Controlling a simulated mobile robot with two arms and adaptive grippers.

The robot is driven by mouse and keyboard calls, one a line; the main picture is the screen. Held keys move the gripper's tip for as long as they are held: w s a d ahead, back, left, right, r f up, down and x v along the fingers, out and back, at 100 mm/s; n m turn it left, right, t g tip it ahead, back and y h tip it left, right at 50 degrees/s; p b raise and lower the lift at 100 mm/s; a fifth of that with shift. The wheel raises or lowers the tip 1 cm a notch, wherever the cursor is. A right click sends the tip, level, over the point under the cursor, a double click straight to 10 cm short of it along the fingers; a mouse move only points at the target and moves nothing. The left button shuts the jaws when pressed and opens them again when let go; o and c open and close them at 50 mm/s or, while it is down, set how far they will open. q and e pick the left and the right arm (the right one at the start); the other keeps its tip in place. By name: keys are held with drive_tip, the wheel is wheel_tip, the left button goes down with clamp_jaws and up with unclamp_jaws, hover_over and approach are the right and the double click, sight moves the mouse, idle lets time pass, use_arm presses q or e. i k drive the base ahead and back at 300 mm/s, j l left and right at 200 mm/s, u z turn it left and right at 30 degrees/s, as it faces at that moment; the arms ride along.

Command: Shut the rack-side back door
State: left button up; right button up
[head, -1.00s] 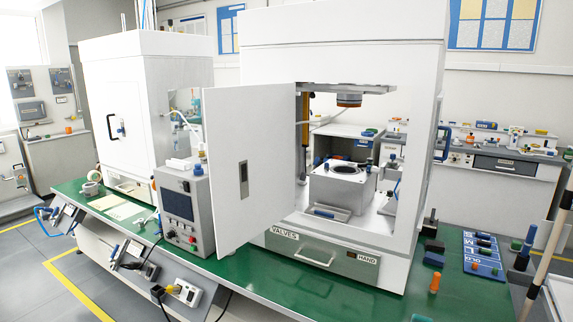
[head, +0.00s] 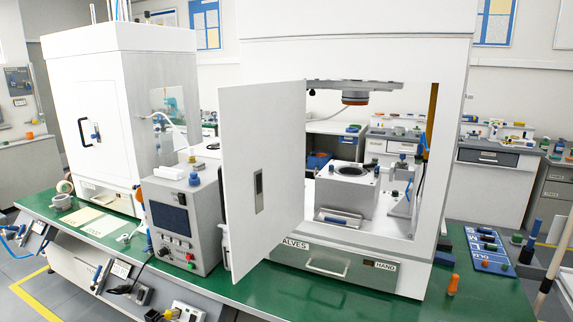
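A white press cabinet (head: 355,45) stands on the green bench, with an open window-like front. A white door panel (head: 262,170) with a grey recessed latch is swung open at the left of this opening. Through the opening I see a grey fixture block (head: 347,188), an orange-rimmed press head (head: 355,98) and the room behind, so the far side looks open at least in part. Which door is the rack-side back door is not clear. Neither gripper is in view.
A grey control box (head: 182,222) stands left of the open door, close to it. A second white cabinet (head: 115,110) with a black handle is further left. A blue tray (head: 488,250) and an orange peg (head: 453,285) lie at the bench's right (head: 478,300).

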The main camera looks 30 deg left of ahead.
sight(263, 127)
drive_tip(key=j+z, duration=0.1)
drive_tip(key=j, duration=0.85)
drive_tip(key=k+j+z, duration=0.1)
drive_tip(key=j, duration=0.8)
drive_tip(key=j+z, duration=0.1)
drive_tip(key=j, duration=0.8)
drive_tip(key=i+j, duration=0.3)
drive_tip(key=i, duration=0.2)
